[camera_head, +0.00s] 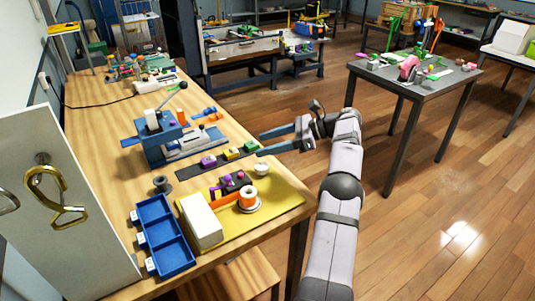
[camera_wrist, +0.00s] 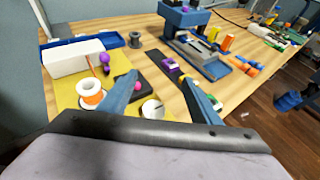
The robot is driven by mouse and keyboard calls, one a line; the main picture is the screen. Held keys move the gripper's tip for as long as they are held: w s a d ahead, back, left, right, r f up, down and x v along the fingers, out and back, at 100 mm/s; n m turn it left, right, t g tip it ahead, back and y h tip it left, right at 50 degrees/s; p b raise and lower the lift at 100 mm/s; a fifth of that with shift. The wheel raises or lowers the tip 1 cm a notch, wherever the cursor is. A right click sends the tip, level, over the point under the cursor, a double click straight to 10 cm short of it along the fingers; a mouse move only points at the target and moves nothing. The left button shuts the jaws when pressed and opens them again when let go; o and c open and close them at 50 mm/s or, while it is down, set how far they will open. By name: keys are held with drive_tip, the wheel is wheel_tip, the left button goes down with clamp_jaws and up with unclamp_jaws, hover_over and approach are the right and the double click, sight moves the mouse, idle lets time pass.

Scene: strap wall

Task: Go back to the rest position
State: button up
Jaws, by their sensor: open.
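My gripper (camera_head: 284,138) reaches over the right edge of the wooden workbench (camera_head: 92,120) in the head view, its two blue fingers pointing left. The fingers are spread apart with nothing between them. In the wrist view my gripper (camera_wrist: 160,95) shows both fingers open above the bench top, with a dark strip and small blocks beyond them. My arm comes up from the bottom of the head view.
A yellow mat (camera_head: 284,197) holds a white block (camera_head: 201,222) and an orange spool (camera_head: 248,198). Left are a blue tray (camera_head: 164,238) and a white panel with brass straps (camera_head: 54,197). A blue press (camera_head: 158,138) stands behind. A grey table (camera_head: 420,82) stands right. Floor between is clear.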

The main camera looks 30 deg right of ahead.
drive_tip(key=shift+r, duration=0.75)
drive_tip(key=s+a+f+n+g+h+p, duration=0.2)
drive_tip(key=s+a+n+g+h+p, duration=0.55)
drive_tip(key=s+a+n+p, duration=0.8)
drive_tip(key=s+a+f+n+h+b, duration=0.1)
drive_tip(key=s+a+f+n+b, duration=0.1)
drive_tip(key=s+a+n, duration=0.3)
drive_tip(key=s+a+f+n+h+b, duration=0.2)
drive_tip(key=s+a+n+b, duration=0.3)
drive_tip(key=s, duration=0.5)
drive_tip(key=shift+s+a+f+g, duration=0.2)
drive_tip(key=shift+a+f+g, duration=0.2)
drive_tip(key=shift+a, duration=0.35)
